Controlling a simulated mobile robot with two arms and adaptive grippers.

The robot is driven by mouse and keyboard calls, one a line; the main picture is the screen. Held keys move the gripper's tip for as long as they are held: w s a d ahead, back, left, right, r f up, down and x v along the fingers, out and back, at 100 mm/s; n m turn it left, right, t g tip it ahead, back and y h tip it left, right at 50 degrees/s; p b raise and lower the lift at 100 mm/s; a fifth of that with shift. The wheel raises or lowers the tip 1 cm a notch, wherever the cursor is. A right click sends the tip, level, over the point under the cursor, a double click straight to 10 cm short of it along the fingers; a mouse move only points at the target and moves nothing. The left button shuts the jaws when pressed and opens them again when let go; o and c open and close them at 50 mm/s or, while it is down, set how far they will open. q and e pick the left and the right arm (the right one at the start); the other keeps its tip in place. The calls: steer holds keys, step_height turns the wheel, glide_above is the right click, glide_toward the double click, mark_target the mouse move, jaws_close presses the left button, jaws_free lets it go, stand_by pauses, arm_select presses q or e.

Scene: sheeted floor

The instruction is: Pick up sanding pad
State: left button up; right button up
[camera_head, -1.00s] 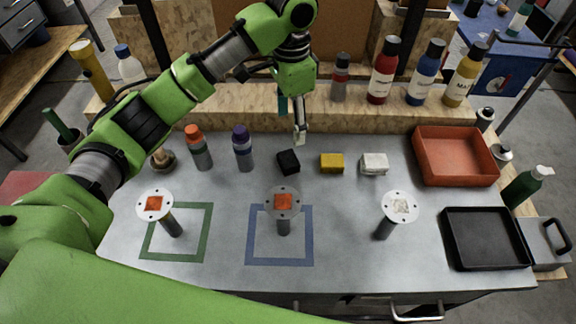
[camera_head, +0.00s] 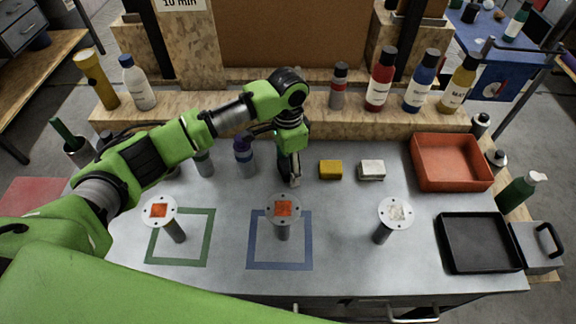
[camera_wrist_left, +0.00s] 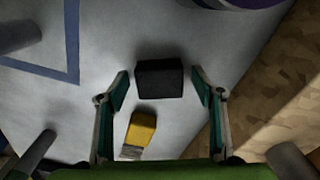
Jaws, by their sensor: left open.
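A small black block-like pad (camera_wrist_left: 160,80) lies on the grey table in the left wrist view. In the head view it is hidden behind my left gripper (camera_head: 293,181). In the left wrist view the two fingers of my left gripper (camera_wrist_left: 160,88) are apart, one on each side of the black pad, with no visible contact. A yellow pad (camera_head: 330,169) and a white pad (camera_head: 371,169) lie in a row to the right in the head view. My right gripper is out of view.
Three disc-topped stands (camera_head: 283,209) are nearer the front, by green and blue taped squares. A red tray (camera_head: 452,185) and a black tray (camera_head: 479,262) are at the right. A wooden shelf runs behind.

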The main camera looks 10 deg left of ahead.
arm_select(q)
steer(key=shift+d, duration=0.1)
steer(key=shift+c, duration=0.7)
steer(key=c, duration=1)
steer(key=shift+o, duration=0.2)
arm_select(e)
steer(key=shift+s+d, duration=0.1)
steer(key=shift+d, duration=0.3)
